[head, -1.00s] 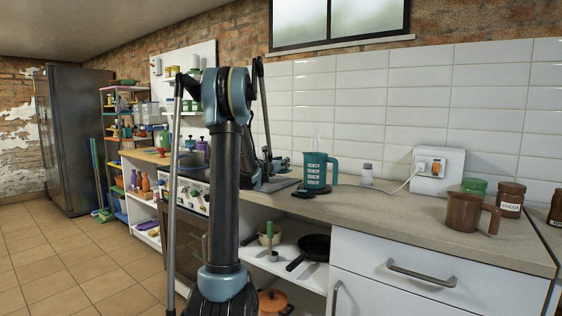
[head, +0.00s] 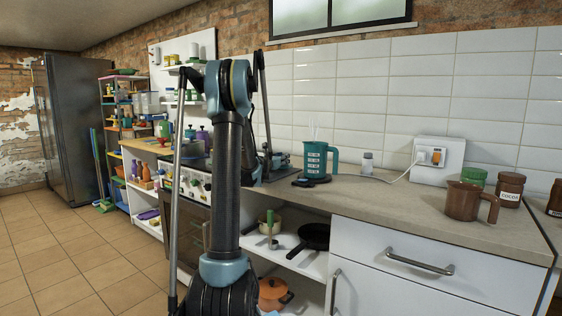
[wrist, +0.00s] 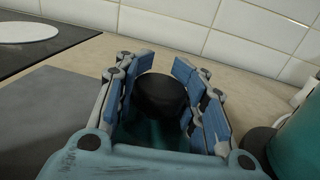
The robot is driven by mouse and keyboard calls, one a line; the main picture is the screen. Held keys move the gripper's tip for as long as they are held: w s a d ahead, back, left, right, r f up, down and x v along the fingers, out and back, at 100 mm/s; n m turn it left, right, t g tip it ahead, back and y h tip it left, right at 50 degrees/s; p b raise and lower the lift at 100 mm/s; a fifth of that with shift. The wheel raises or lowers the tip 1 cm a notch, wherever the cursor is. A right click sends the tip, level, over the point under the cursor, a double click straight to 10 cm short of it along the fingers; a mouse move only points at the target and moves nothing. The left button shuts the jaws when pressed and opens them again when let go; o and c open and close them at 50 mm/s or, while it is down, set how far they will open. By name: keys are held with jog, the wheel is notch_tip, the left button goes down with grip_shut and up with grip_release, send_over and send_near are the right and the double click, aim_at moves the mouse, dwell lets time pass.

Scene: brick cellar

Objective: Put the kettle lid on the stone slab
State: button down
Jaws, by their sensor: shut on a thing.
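My gripper (wrist: 160,90) is shut on the kettle lid (wrist: 160,95), whose black round top shows between the blue finger pads in the wrist view. Dark teal shows below it, and its underside is hidden. The grey stone slab (wrist: 45,115) lies flat at the left of the wrist view, beside the gripper. In the head view, the slab (head: 262,181) is partly hidden behind my arm. The teal kettle (head: 316,159) stands upright and steaming on its black base, right of my gripper. Its side (wrist: 303,140) also shows at the right edge of the wrist view.
A small shaker (head: 367,162), a wall socket with a cord (head: 436,157), a brown mug (head: 465,201) and jars (head: 509,190) are to the right. The counter before the mug is clear.

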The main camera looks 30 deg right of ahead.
jog(key=shift+f, duration=0.45)
jog(key=c, duration=0.9)
grip_release()
jog(key=shift+c, duration=0.2)
jog(key=v, duration=1.1)
jog(key=shift+w, duration=0.15)
jog(key=shift+s+a, duration=0.35)
jog(key=shift+a, duration=0.2)
jog(key=shift+f, duration=0.1)
